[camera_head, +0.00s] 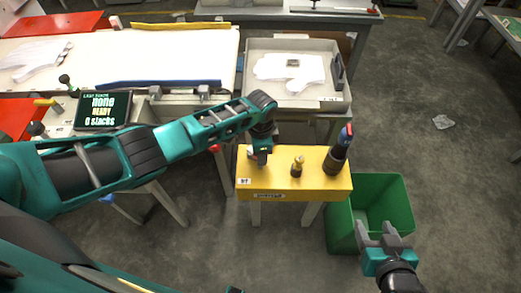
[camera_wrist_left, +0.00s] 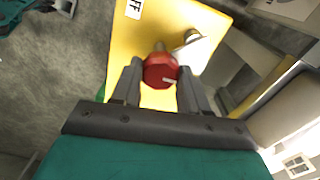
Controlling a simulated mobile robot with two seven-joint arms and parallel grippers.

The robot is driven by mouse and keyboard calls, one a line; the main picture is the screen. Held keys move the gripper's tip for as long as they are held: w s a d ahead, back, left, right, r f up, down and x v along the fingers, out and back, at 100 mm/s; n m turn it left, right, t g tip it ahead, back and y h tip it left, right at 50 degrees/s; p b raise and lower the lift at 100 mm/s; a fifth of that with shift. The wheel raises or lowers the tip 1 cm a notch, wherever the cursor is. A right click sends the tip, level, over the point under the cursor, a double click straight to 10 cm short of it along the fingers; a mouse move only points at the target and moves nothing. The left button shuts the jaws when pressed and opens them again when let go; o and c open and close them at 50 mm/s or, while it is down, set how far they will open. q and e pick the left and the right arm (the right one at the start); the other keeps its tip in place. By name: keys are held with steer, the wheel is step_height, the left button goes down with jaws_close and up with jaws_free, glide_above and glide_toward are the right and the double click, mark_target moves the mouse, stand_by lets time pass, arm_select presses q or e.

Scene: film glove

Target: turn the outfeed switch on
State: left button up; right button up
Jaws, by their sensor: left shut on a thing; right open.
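The outfeed switch looks like a red, many-sided knob (camera_wrist_left: 160,72) on a yellow box (camera_head: 310,184). In the left wrist view it sits between the two fingers, with a pale mark near its lower right edge. A label reading "FF" (camera_wrist_left: 133,9) is partly in view on the yellow top (camera_wrist_left: 120,45). My left gripper (camera_head: 262,155) is shut on the knob at the left end of the box; in the head view it hides the knob. My right gripper (camera_head: 383,235) is open and empty, above the green bin's near edge.
A small brass-coloured post (camera_head: 297,167) and a dark cylinder with a blue and red top (camera_head: 340,150) stand on the box, right of my left gripper. A green bin (camera_head: 400,190) stands to the right. A grey tray (camera_head: 310,101) and a screen (camera_head: 103,110) are behind.

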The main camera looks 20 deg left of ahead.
stand_by(0.4)
arm_select(q)
steer(key=o, duration=1.1)
steer(key=shift+c, duration=0.2)
step_height(320, 180, up, 4)
steer(key=shift+r+p, duration=0.25)
steer(key=shift+p, duration=0.6)
step_height(320, 180, up, 8)
steer(key=shift+r, duration=0.2)
